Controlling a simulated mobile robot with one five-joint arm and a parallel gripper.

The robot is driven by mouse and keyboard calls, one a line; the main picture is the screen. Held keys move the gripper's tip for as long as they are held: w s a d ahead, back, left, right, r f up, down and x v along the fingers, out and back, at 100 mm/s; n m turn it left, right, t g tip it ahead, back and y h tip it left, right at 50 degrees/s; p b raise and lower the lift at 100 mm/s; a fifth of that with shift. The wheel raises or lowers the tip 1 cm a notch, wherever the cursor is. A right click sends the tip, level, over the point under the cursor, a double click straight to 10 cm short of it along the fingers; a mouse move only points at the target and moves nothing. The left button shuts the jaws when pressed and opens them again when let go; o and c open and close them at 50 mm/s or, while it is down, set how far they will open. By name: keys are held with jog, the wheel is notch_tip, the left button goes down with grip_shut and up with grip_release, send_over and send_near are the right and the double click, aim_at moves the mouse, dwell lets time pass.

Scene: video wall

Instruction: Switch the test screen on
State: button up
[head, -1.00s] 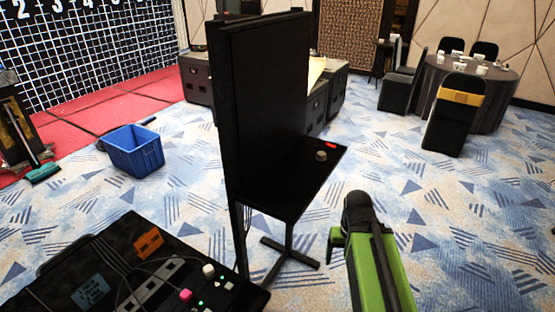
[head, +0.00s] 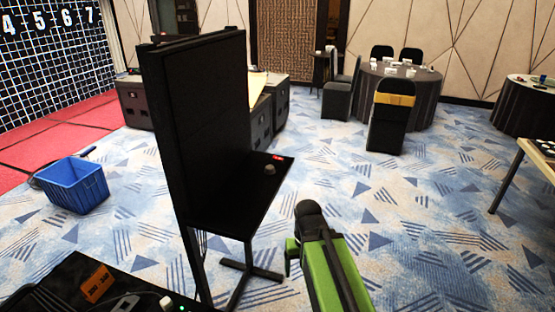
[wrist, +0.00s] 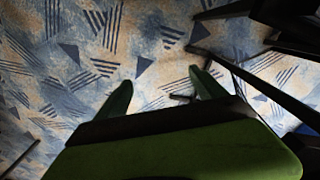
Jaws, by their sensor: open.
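The test screen (head: 200,120) is a tall black panel on a stand, and the side I see is dark. A black shelf (head: 228,208) juts out at its foot, with a small grey knob (head: 270,169) and a red light (head: 278,157) near its far end. My gripper is open and empty. In the wrist view its two green fingers (wrist: 163,88) stand apart above the carpet. In the head view my green arm is right of the shelf and apart from it; the fingertips are hard to make out there.
A black console (head: 75,285) is at the lower left. A blue crate (head: 72,187) stands on the floor at left. Dark cases (head: 262,122) stand behind the screen. A round table (head: 398,92) with chairs is at the back.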

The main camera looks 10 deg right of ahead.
grip_shut()
dwell(0.5)
dwell(1.2)
